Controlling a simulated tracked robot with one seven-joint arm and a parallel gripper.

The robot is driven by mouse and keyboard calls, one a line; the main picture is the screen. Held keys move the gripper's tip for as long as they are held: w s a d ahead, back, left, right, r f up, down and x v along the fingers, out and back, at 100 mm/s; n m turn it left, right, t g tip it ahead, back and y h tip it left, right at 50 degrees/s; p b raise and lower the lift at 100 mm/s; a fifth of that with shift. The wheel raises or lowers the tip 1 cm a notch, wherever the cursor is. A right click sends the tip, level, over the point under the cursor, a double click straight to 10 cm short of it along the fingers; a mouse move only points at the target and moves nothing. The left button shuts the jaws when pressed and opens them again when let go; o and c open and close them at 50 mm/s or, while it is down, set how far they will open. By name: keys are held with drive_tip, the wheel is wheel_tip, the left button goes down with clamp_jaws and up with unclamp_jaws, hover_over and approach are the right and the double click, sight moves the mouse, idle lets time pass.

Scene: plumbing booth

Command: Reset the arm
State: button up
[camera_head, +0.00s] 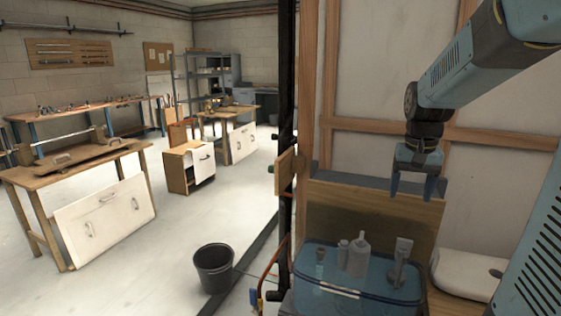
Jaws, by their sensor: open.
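My gripper (411,190) hangs from my blue-grey arm (480,65) on the right side of the view. Its two blue fingers point down and are apart, with nothing between them. It is in front of the wood-framed booth wall, above a blue-rimmed transparent bin (345,291). The bin holds a white bottle (358,255), a smaller bottle beside it and a grey fitting (401,262). My gripper appears clear of all of these.
A white rounded seat-like piece (462,272) lies right of the bin. A wooden board (375,212) stands behind the bin. A dark post (288,120) and red hose (271,268) stand left of it. A black bucket (213,269) and workbenches (75,175) are farther left, with open floor between.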

drive_tip(key=s+a+r+n+t, duration=0.1)
drive_tip(key=s+a, duration=0.3)
drive_tip(key=s, duration=0.4)
drive_tip(key=s+a+r+n+t, duration=0.2)
drive_tip(key=s+a+t, duration=0.1)
drive_tip(key=s, duration=0.5)
drive_tip(key=shift+a+r+n, duration=0.2)
drive_tip(key=shift+a+n, duration=0.2)
drive_tip(key=shift+a, duration=0.35)
idle(0.3)
drive_tip(key=m+g, duration=0.5)
hover_over(405, 240)
wheel_tip(405, 240, down, 7)
wheel_tip(405, 240, down, 14)
drive_tip(key=shift+w+d+r, duration=0.1)
drive_tip(key=shift+r, duration=0.1)
